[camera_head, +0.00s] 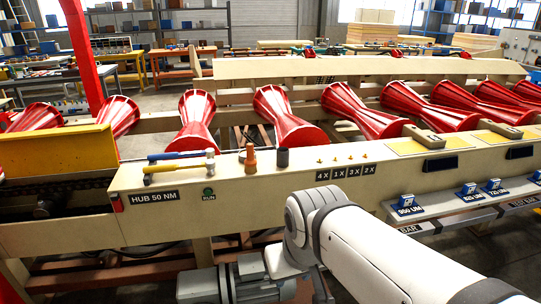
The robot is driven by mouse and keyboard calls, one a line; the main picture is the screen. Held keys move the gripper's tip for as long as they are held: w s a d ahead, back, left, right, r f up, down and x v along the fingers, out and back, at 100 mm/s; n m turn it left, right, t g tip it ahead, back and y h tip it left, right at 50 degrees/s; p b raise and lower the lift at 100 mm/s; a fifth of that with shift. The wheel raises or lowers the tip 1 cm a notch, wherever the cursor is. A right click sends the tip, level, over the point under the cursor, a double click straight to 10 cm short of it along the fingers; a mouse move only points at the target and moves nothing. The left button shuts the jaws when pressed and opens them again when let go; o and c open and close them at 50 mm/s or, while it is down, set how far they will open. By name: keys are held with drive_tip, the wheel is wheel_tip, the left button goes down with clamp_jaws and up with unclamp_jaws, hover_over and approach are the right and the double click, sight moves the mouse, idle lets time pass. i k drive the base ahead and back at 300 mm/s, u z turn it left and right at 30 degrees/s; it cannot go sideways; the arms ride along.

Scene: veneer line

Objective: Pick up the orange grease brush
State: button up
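An orange-brown upright object (250,160) with a narrower top stands on the flat top of the beige machine beam (140,180). It is the only orange item near me that could be the grease brush; its bristles cannot be made out. Its whole near side is unobstructed. My white arm (370,250) reaches in from the lower right, and its bend is in front of the beam, below and to the right of the orange object. My gripper does not show in the picture.
A dark grey cylinder (283,157) stands just right of the orange object. Two hammers, blue-handled (165,156) and yellow-handled (165,168), lie to the left. Small brass pieces (337,160) sit to the right. Red rollers (285,118) run behind the beam.

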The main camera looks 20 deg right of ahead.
sight(250, 162)
drive_tip(key=z, duration=0.05)
drive_tip(key=i, duration=1)
drive_tip(key=z, duration=0.05)
